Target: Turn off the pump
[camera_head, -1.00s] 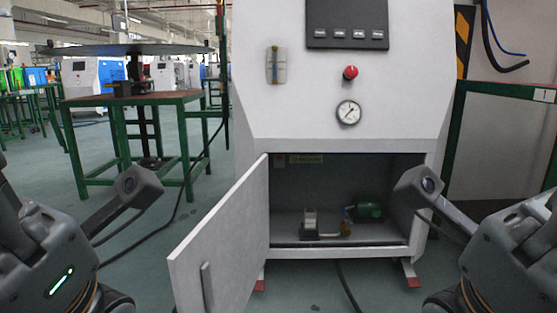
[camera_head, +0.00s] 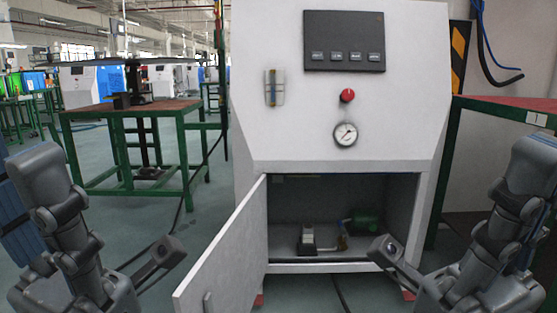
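The grey-white generator cabinet (camera_head: 290,140) stands in front of me with its lower door (camera_head: 225,255) swung open to the left. Inside the lower compartment, a green pump-like unit (camera_head: 366,222) with a brassy fitting (camera_head: 342,242) sits at the right. A small box (camera_head: 308,236) with a pale top and dark base sits left of it on the floor.
A dark panel with several buttons (camera_head: 344,42) is at the cabinet's top. A green-framed table (camera_head: 130,110) stands behind left, another table (camera_head: 500,105) at right. The open door blocks the left side of the compartment; floor between my arms is partly free.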

